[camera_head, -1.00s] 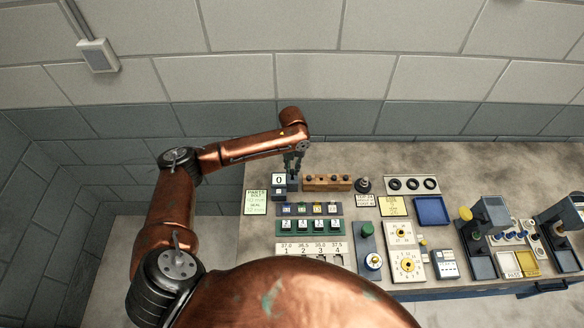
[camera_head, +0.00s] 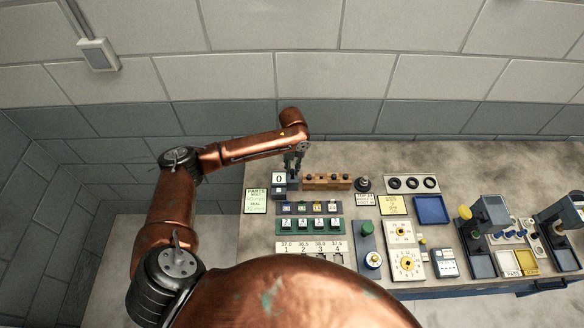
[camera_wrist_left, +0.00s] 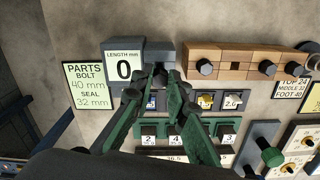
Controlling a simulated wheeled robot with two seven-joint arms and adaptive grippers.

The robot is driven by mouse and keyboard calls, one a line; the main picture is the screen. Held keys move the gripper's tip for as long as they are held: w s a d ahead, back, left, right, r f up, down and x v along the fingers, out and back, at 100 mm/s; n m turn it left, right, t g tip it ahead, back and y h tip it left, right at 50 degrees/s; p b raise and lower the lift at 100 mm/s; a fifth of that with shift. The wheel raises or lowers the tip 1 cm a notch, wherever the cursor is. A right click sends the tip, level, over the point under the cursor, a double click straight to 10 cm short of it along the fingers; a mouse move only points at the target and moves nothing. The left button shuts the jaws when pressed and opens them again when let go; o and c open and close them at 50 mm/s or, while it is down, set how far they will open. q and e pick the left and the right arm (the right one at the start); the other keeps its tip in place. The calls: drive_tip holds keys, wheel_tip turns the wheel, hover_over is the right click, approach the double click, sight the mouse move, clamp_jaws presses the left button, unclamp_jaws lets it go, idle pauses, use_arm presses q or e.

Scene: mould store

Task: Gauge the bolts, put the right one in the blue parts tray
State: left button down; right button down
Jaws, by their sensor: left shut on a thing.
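My left gripper (camera_head: 292,172) is at the length gauge (camera_head: 279,180), at the back left of the bench. In the wrist view its green fingers (camera_wrist_left: 160,84) are closed around a dark bolt (camera_wrist_left: 160,69) in front of the gauge's grey block. The gauge display (camera_wrist_left: 124,68) reads 0; I cannot tell whether the bolt touches the gauge. A wooden block (camera_wrist_left: 219,54) to the right holds several dark bolts and has one empty hole. The blue parts tray (camera_head: 431,209) looks empty. A sign (camera_wrist_left: 88,86) reads bolt 40 mm, seal 32 mm. My right gripper is out of view.
In front of the gauge are a dark rack of small parts (camera_head: 310,209) and a green rack of numbered blocks (camera_head: 309,231). Dial plates (camera_head: 406,264) and a green-knobbed stand lie right of them. Press-like fixtures (camera_head: 487,221) stand far right.

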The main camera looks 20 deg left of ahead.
use_arm(q)
drive_tip(key=shift+f+b, duration=0.3)
drive_tip(key=shift+f, duration=0.7)
drive_tip(key=shift+f, duration=0.8)
drive_tip(key=c, duration=1.8)
unclamp_jaws()
drive_tip(key=shift+o, duration=0.6)
drive_tip(key=shift+o, duration=1.4)
drive_tip(key=shift+r, duration=0.15)
